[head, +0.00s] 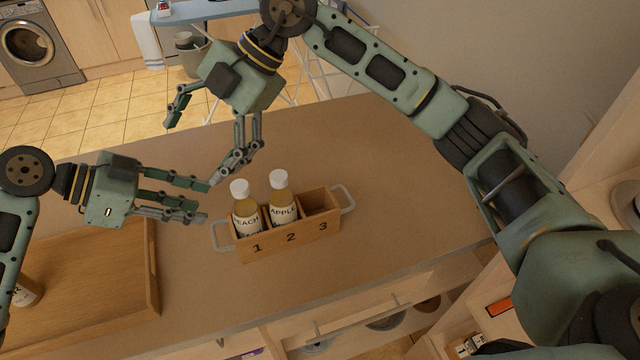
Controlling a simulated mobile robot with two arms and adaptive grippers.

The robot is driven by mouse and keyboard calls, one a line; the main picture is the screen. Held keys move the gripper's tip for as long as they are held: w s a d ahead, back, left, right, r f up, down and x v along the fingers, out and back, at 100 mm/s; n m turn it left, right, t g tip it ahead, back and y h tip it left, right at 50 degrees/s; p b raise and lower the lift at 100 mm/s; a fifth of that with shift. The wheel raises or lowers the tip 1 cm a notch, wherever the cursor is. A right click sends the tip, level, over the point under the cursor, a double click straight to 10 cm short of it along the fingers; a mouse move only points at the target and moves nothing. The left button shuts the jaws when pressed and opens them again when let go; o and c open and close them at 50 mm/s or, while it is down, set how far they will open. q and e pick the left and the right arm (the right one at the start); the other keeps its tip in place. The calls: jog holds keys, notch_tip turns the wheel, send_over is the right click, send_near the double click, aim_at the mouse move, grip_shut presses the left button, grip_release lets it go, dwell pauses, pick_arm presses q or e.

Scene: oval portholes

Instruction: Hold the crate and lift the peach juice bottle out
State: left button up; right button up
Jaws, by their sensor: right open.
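The wooden crate (290,238) stands on the counter, with compartments marked 1, 2 and 3 and a grey handle at each end. The apple bottle (281,197) stands in compartment 2; compartment 3 looks empty. My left gripper (207,203) is open and empty, left of the crate, its fingers pointing toward the peach bottle and the left handle (222,236). My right gripper (192,154) is open and empty, up and left of the bottles in the picture. Neither gripper holds the crate or a bottle.
A wooden tray (153,268) lies at the left of the counter, with another bottle (26,293) in it, partly hidden by my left arm. The counter (400,180) is clear right of the crate. Drawers and shelves lie below its front edge.

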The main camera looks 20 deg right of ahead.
aim_at(285, 172)
jog(key=d+f+m, duration=0.2)
jog(key=d+f, duration=0.1)
jog(key=d, duration=0.1)
jog(key=s+d+f+m+g+h, duration=0.1)
jog(key=d+f+m, duration=0.1)
jog(key=d+f, duration=0.2)
jog(key=d+f+m+h, duration=0.1)
jog(key=d+f+m, duration=0.1)
jog(key=d+f, duration=0.1)
jog(key=shift+s+d+f+m+g, duration=0.3)
jog(key=shift+d+f+m, duration=0.1)
jog(key=shift+d, duration=0.15)
jog(key=d+f+h, duration=0.1)
jog(key=d+h, duration=0.1)
jog(key=d+f+m+t+h, duration=0.1)
jog(key=d+f+h, duration=0.3)
jog(key=d, duration=0.1)
jog(key=shift+f+m, duration=0.2)
jog(key=shift+m, duration=0.2)
jog(key=shift+d+f+t, duration=0.2)
jog(key=shift+f+t, duration=0.1)
jog(key=shift+w+f, duration=0.1)
jog(key=shift+f, duration=3.5)
jog(key=shift+c, duration=0.3)
